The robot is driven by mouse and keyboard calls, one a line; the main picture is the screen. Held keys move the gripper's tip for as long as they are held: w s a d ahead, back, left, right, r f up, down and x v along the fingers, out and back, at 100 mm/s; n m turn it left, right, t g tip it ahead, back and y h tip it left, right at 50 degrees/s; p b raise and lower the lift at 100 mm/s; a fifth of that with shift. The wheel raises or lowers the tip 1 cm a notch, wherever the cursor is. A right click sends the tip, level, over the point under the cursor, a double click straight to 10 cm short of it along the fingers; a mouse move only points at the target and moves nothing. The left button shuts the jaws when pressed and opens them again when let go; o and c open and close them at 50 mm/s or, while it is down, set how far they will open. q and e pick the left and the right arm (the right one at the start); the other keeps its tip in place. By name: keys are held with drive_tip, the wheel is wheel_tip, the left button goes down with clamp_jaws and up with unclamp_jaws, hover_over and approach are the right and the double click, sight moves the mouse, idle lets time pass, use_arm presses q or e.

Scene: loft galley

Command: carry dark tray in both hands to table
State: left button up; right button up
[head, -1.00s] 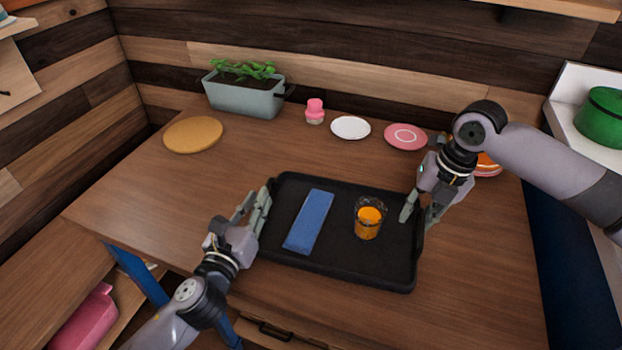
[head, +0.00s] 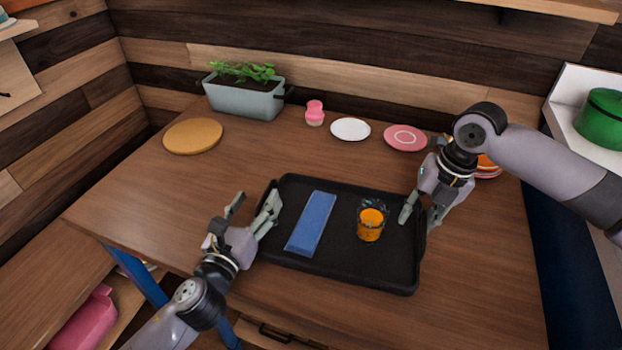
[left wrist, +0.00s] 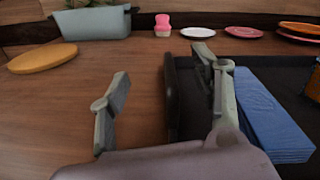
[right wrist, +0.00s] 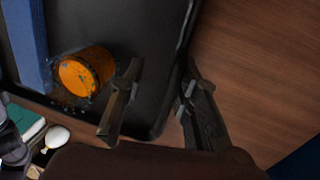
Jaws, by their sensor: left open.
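The dark tray (head: 345,270) lies on the wooden table, carrying a blue folded cloth or block (head: 311,223) and a glass of orange drink (head: 370,224). My left gripper (head: 252,210) is open at the tray's left end. In the left wrist view its fingers (left wrist: 165,95) straddle the left rim (left wrist: 172,110), apart from it. My right gripper (head: 421,212) is at the right end, one finger inside and one outside the rim. The right wrist view shows these fingers (right wrist: 163,82) apart with the rim between them; whether they grip it is unclear.
A planter (head: 245,97), a pink cupcake-like item (head: 315,112), a white plate (head: 350,129), a pink plate (head: 405,137) and a round wooden board (head: 193,136) stand along the back. A green pot (head: 603,118) is at far right.

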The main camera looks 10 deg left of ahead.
use_arm(q)
drive_tip(key=s, duration=0.4)
drive_tip(key=s+a, duration=0.1)
drive_tip(key=s, duration=0.3)
drive_tip(key=s+a, duration=0.1)
drive_tip(key=s, duration=0.3)
drive_tip(key=shift+a, duration=0.1)
use_arm(e)
drive_tip(key=shift+o, duration=0.2)
use_arm(q)
drive_tip(key=shift+w, duration=0.1)
use_arm(e)
drive_tip(key=o, duration=0.7)
drive_tip(key=shift+o, duration=0.2)
wheel_tip(320, 180, up, 12)
drive_tip(key=d, duration=0.2)
drive_tip(key=shift+s+d, duration=0.15)
drive_tip(key=shift+s, duration=0.1)
